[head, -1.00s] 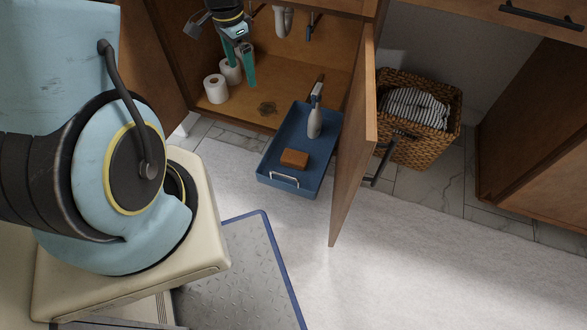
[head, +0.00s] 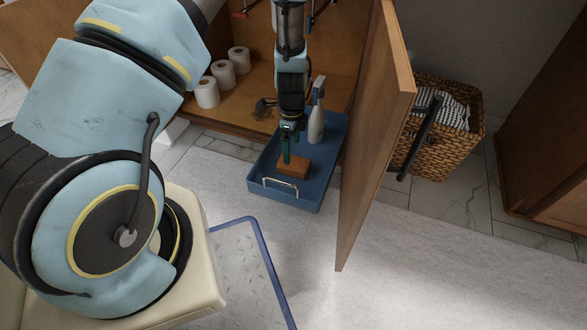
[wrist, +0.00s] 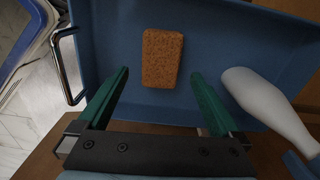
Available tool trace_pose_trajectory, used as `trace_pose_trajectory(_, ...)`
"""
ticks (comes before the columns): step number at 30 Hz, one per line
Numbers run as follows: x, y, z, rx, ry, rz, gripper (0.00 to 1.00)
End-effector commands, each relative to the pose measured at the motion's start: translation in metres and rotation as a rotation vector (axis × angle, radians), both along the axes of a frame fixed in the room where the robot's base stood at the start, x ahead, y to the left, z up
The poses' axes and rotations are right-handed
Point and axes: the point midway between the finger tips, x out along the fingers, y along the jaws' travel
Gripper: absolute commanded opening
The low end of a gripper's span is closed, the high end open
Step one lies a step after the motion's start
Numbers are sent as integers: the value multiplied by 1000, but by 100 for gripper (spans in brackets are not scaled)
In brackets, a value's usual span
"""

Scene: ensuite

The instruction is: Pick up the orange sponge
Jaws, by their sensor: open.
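The orange sponge (head: 293,166) is a small brownish-orange block lying flat in the blue tray (head: 312,190). In the wrist view the sponge (wrist: 162,58) lies ahead of my gripper (wrist: 160,80), roughly midway between the two green fingers. My gripper (head: 287,152) is open and empty, pointing down just above the sponge in the head view. The fingers appear apart from the sponge. A white spray bottle (head: 316,122) stands in the same tray behind the sponge; it also shows to the right of the fingers in the wrist view (wrist: 265,105).
The open cabinet door (head: 372,130) stands just right of the tray. Several toilet rolls (head: 223,74) stand inside the cabinet at left. A wicker basket (head: 448,151) sits beyond the door. The tray has a metal handle (head: 280,187) at its front.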

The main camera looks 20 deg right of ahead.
Motion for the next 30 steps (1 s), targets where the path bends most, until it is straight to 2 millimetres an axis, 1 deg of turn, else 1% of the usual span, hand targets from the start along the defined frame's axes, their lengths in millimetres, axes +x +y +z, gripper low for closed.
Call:
trace_pose_trajectory(1, -1, 0, -13, 2, 2, -1, 100)
trace_pose_trajectory(3, -1, 0, -22, 1, 2, 1, 100)
trace_pose_trajectory(8, -1, -2, -36, 0, 0, 0, 100)
trace_pose_trajectory(12, -2, -5, -59, 1, 2, 0, 100)
trace_pose_trajectory(16, -2, -5, -73, 1, 1, 1, 100)
trace_pose_trajectory(19, -2, -5, -78, 0, 0, 1, 100)
trace_pose_trajectory(26, -1, -6, -77, 0, 0, 0, 100)
trace_pose_trajectory(30, -2, -5, -77, 0, 0, 1, 84)
